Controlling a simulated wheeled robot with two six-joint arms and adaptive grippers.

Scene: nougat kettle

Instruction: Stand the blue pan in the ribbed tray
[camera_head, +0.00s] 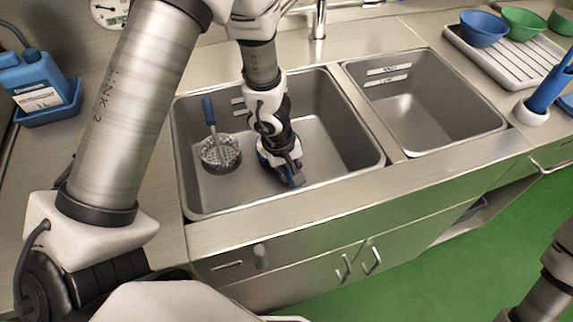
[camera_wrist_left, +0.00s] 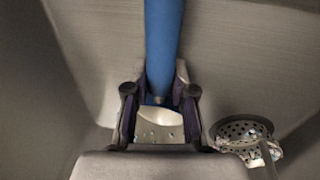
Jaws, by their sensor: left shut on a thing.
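My left gripper (camera_head: 290,172) is low in the left sink basin and shut on a blue handle (camera_wrist_left: 162,45). The handle runs up between the fingers in the left wrist view (camera_wrist_left: 160,100). The held thing is mostly hidden in the head view. A blue bowl-shaped pan (camera_head: 483,28) sits on the left end of the white ribbed tray (camera_head: 497,65), at the back right. My right gripper is out of view.
A perforated metal strainer (camera_head: 218,153) with a blue handle stands in the left basin, beside my gripper; it shows in the left wrist view (camera_wrist_left: 242,131). The right basin (camera_head: 425,115) is empty. Green bowls (camera_head: 524,22) stand by the blue one. A blue jug (camera_head: 38,85) is at left.

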